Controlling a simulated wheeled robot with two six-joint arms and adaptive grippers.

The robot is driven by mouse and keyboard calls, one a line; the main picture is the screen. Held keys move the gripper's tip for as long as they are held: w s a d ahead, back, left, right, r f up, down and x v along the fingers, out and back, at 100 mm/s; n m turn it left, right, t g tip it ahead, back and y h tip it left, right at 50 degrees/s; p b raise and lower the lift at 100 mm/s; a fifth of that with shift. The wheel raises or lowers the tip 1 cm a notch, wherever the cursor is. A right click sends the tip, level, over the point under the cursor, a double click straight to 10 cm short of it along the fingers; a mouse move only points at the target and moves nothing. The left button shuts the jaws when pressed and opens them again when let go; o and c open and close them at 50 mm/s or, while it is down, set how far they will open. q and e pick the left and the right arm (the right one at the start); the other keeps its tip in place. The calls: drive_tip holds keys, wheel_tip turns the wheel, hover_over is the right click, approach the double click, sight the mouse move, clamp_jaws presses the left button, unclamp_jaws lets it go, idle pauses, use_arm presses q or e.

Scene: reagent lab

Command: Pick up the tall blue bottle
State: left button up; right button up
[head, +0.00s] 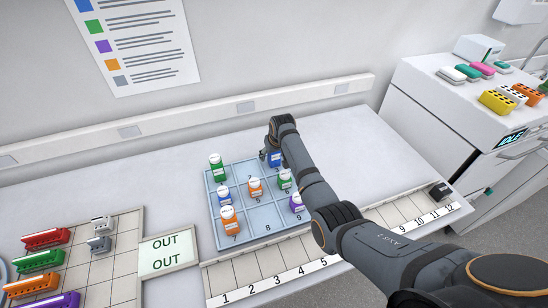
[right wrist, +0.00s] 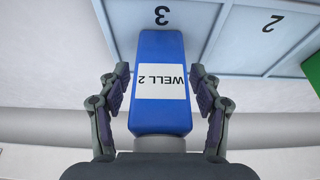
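The tall blue bottle (head: 275,160) stands in the far right corner of the light-blue gridded tray (head: 268,229). In the right wrist view the blue bottle (right wrist: 160,115) shows a white label reading WELL 2, upside down, beside the tray's number 3. My right gripper (head: 271,149) is at this bottle, partly hidden behind my own arm in the head view. In the right wrist view its fingers (right wrist: 161,92) are spread on both sides of the bottle, with a narrow gap on each side. My left gripper is not in view.
Other bottles stand in the tray: a green one (head: 216,168), a shorter blue one (head: 224,196), two orange ones, another green one (head: 285,180) and a purple one (head: 297,202). A numbered strip (head: 272,284) runs along the front. Coloured racks (head: 43,238) lie at left.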

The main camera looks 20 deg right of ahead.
drive_tip(key=c, duration=1.1)
drive_tip(key=shift+r+b, duration=0.3)
drive_tip(key=shift+r, duration=0.05)
wheel_tip(320, 180, up, 3)
drive_tip(key=shift+s+f+b, duration=0.1)
drive_tip(key=shift+s+b, duration=0.05)
drive_tip(key=shift+b, duration=0.4)
drive_tip(key=s+r, duration=0.3)
drive_tip(key=s, duration=0.1)
drive_tip(key=s+d+r+b, duration=0.1)
drive_tip(key=s+r, duration=0.2)
drive_tip(key=s, duration=0.2)
drive_tip(key=s+d+r+b, duration=0.1)
drive_tip(key=s+r, duration=0.2)
drive_tip(key=s, duration=0.1)
drive_tip(key=shift+s+r, duration=0.25)
drive_tip(key=shift+r, duration=0.05)
